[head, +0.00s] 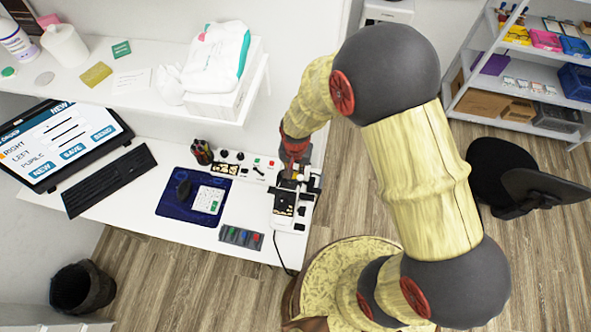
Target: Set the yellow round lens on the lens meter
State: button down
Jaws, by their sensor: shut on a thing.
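The lens meter (290,222) is a small white and black device at the right end of the white desk. My gripper (291,172) points down over the back part of the lens meter. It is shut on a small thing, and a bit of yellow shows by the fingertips. This fits the yellow round lens, but its outline is too small and covered to make out. I cannot tell whether it touches the lens meter.
A blue mat (168,207) with a mouse and a white calculator lies left of the lens meter. A dark strip with coloured pieces (241,238) lies at the front edge. A pen cup (202,152) stands behind. The shelf (150,95) overhangs the desk.

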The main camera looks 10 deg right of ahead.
jog(key=shift+s+f, duration=0.3)
jog(key=shift+s, duration=0.15)
jog(key=c, duration=2)
grip_release()
jog(key=shift+o, duration=1.2)
jog(key=shift+w+r, duration=0.1)
jog(key=shift+r, duration=0.2)
jog(key=shift+o, duration=0.5)
notch_tip(320, 180, up, 12)
jog(key=shift+f, duration=0.1)
